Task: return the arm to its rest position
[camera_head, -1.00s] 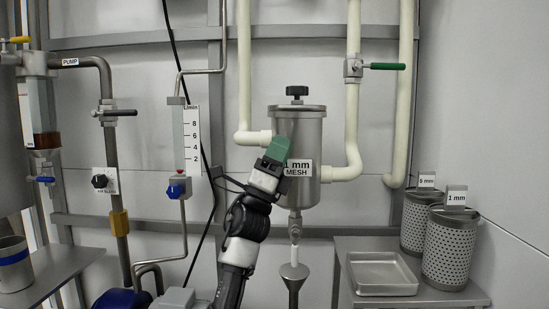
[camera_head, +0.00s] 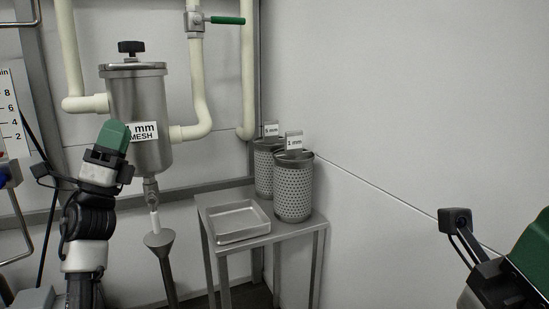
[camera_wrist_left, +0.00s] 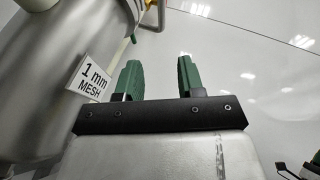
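My left arm stands raised in the head view, with its left gripper (camera_head: 115,136) in front of the steel strainer housing (camera_head: 152,95) marked "1 mm MESH". In the left wrist view, the two green fingers of the left gripper (camera_wrist_left: 159,75) are apart with nothing between them. The strainer housing (camera_wrist_left: 45,60) and its label lie just left of these fingers there; I cannot tell whether they touch. My right gripper (camera_head: 532,255) shows only in part at the right edge of the head view; its fingertips are cut off.
A steel side table (camera_head: 262,240) bears a shallow tray (camera_head: 238,222) and perforated baskets tagged 5 mm (camera_head: 264,165) and 1 mm (camera_head: 293,190). A funnel (camera_head: 160,240) stands under the housing's outlet. A green-handled valve (camera_head: 225,20) is above. The space before the right wall looks free.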

